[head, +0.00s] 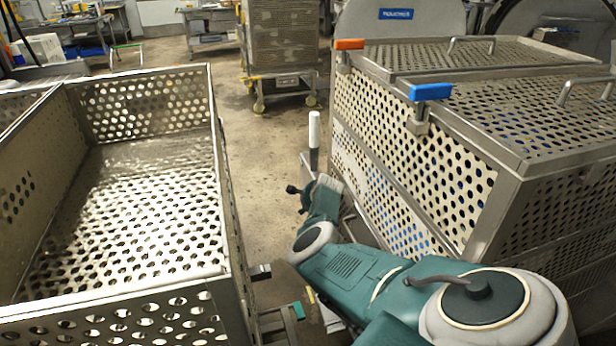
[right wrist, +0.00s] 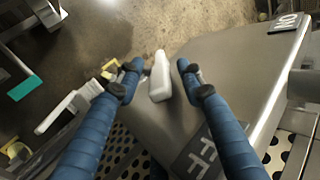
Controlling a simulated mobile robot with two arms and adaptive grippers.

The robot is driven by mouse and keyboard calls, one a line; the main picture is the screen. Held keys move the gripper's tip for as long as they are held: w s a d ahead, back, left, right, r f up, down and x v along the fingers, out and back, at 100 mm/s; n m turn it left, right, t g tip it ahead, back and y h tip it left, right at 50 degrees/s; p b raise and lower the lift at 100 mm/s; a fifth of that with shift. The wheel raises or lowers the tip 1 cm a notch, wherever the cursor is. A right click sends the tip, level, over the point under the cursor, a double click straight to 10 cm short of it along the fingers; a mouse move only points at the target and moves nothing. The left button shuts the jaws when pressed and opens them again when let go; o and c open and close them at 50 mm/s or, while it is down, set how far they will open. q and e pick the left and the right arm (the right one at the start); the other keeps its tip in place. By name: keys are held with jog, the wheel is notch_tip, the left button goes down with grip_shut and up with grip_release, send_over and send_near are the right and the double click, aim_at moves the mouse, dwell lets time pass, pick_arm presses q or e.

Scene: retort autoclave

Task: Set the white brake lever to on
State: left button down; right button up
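The white brake lever (head: 314,130) stands upright beside the lidded perforated basket in the head view. In the right wrist view the white lever (right wrist: 160,78) lies between the two blue fingers of my right gripper (right wrist: 158,72). The fingers are open, with a visible gap on each side of the lever. A metal plate beside the lever carries a dark "ON" label (right wrist: 289,22) at the upper right and a partly covered label reading "FF" (right wrist: 198,156) at the bottom. In the head view my right arm hides most of the lever's base. My left gripper is not in view.
An open perforated basket (head: 222,190) stands on the left. A lidded basket (head: 490,200) with an orange latch (head: 349,44) and a blue latch (head: 430,92) stands on the right. A narrow strip of floor (head: 262,170) is free between them. A rack cart (head: 283,40) stands behind.

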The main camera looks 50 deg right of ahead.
jog(key=shift+w+d+f, duration=0.2)
jog(key=shift+w+f, duration=0.15)
jog(key=shift+f, duration=0.1)
jog(key=shift+c, duration=0.3)
grip_shut()
jog(key=b, duration=0.3)
jog(key=shift+w+g+y+b, duration=0.3)
jog(key=shift+w+g+b, duration=0.1)
jog(key=shift+d+r+b, duration=0.1)
jog(key=shift+r+b, duration=0.15)
jog(key=shift+b, duration=0.05)
jog(key=shift+g, duration=0.3)
